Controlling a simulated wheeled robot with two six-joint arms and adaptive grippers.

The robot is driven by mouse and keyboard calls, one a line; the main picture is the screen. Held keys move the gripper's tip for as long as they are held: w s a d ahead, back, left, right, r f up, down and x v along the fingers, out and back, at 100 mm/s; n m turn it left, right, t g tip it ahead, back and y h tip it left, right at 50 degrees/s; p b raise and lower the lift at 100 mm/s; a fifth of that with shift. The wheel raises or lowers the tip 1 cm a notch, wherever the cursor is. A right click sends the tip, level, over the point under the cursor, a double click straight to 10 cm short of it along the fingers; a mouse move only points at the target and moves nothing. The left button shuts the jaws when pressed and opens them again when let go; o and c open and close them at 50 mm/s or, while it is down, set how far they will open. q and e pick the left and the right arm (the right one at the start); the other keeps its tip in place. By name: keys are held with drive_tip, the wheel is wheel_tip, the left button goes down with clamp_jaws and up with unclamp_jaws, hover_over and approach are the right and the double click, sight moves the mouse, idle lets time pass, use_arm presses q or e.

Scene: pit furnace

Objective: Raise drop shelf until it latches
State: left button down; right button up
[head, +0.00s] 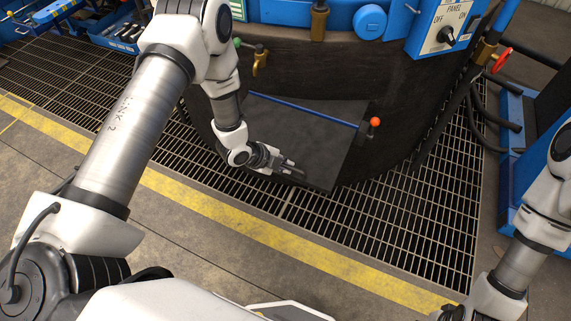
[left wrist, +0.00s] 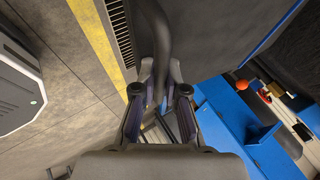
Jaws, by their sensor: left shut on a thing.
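The drop shelf (head: 308,130) is a dark flat panel on the front of the round dark furnace, with a blue strip along its upper edge. It slants down and outward toward me. My left gripper (head: 292,168) is at its lower front part. In the left wrist view my left gripper (left wrist: 160,80) is shut around a dark grey curved bar (left wrist: 155,30), seemingly the shelf's handle, beside the shelf's dark face (left wrist: 215,30). The fingers hide part of the bar. My right gripper (head: 450,312) shows only partly at the bottom edge, its fingers unclear.
An orange ball knob (head: 375,122) stands just right of the shelf. Floor grating (head: 405,225) and a yellow line (head: 240,230) lie below, with bare floor in front.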

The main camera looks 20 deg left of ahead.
use_arm(q)
drive_tip(key=shift+w+r+p, duration=0.2)
drive_tip(key=shift+r+p, duration=0.2)
drive_tip(key=shift+r, duration=0.5)
drive_tip(key=shift+w+r+p, duration=0.15)
drive_tip(key=shift+r+p, duration=0.25)
drive_tip(key=shift+r, duration=0.45)
drive_tip(key=shift+w, duration=0.1)
drive_tip(key=c, duration=1.2)
unclamp_jaws()
drive_tip(key=v, duration=1.2)
